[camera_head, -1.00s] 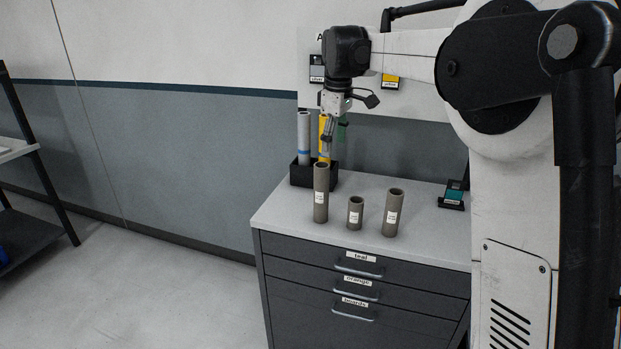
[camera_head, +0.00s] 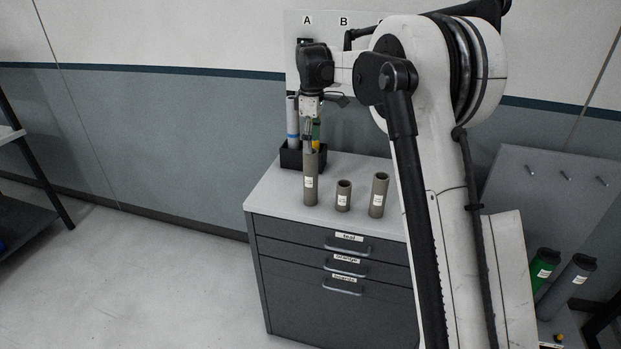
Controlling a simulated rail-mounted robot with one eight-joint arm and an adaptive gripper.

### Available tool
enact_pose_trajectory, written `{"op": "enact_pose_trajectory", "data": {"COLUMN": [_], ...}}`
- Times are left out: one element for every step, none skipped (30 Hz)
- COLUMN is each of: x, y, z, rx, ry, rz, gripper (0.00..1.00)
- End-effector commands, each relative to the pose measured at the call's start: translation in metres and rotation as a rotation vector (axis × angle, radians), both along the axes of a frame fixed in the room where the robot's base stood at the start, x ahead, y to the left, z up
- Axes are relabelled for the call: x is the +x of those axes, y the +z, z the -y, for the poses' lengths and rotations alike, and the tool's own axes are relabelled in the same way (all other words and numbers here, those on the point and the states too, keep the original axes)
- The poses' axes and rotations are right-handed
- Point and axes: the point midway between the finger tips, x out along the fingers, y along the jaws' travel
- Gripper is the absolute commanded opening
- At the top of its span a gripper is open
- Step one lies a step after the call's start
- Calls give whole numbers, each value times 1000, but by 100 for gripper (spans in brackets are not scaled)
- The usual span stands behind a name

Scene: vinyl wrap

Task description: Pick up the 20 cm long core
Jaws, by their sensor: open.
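Three brown cardboard cores stand upright in a row on the cabinet top. The tall left core (camera_head: 310,184) is the longest, the middle core (camera_head: 343,197) is the shortest, and the right core (camera_head: 378,197) is of middling height. Each has a white label too small to read, so I cannot tell which is marked 20 cm. My gripper (camera_head: 309,146) points down with its fingers at the top rim of the tall left core. It is open. Whether the fingers touch or straddle the rim is too small to tell.
The cores stand on a grey drawer cabinet (camera_head: 262,199). A black holder (camera_head: 290,157) with upright rolls stands just behind the tall core. A wall board marked A and B is behind my arm. At right, green (camera_head: 544,268) and grey (camera_head: 573,281) rolls lean by a pegged panel.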

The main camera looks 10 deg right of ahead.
Motion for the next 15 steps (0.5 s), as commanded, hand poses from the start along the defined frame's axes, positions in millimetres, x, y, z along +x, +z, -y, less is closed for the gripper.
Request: {"op": "enact_pose_trajectory", "data": {"x": [0,0,0,0,0,0,0,0,-1,-1,-1,-2,-2,-2,-2], "y": [-4,-6,-8,-9,-10,-13,-15,-18,-24,-28,-32,-38,-42,-46,-51], "z": [0,0,0,0,0,-1,-1,-1,-2,-3,-3,-4,-4,-4,-4], "rx": [0,0,0,0,0,0,0,0,0,0,0,0,0,0,0], "ry": [0,0,0,0,0,0,0,0,0,0,0,0,0,0,0], "rz": [0,0,0,0,0,0,0,0,0,0,0,0,0,0,0], "gripper": [60,60,60,60,60,60,60,60,60,60,60,60,60,60,60]}}
